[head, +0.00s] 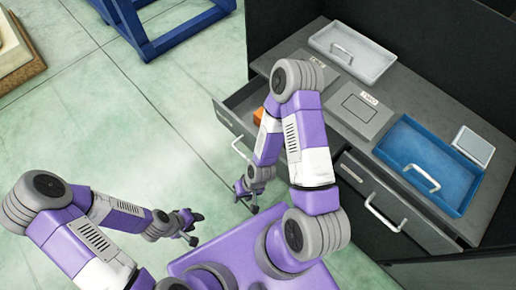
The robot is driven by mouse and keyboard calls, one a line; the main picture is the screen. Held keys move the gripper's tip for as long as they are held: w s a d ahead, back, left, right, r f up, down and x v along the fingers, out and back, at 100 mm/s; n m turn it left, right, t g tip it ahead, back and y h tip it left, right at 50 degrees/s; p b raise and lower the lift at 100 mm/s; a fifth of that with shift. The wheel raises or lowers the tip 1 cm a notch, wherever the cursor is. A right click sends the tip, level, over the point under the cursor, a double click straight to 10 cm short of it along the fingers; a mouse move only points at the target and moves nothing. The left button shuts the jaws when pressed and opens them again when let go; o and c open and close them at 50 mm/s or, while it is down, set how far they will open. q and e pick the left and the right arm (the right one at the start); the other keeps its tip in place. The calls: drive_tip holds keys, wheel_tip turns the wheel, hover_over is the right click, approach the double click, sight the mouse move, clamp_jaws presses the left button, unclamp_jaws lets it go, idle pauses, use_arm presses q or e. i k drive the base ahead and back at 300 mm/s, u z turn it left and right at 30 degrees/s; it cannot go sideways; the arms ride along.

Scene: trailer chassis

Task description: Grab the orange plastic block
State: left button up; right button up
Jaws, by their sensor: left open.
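A small patch of the orange plastic block (258,116) shows inside the open left drawer (226,117) of the cabinet. My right arm covers the rest of the block. My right gripper (250,200) points down in front of that drawer, to the lower left of the block and apart from it. Its fingers are small and dark here, and I cannot tell whether they are open. My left gripper (190,229) is open and empty over the floor, further left and well away from the block.
The cabinet top (335,110) holds a grey tray (352,50), a blue tray (432,160) and a small pale box (474,145). A second drawer (400,200) with a handle is at the lower right. A blue frame (150,45) stands behind.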

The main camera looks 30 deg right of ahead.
sight(258, 114)
drive_tip(key=u, duration=0.05)
drive_tip(key=k, duration=0.5)
drive_tip(key=z, duration=1.25)
drive_tip(key=i, duration=0.25)
drive_tip(key=u, duration=0.2)
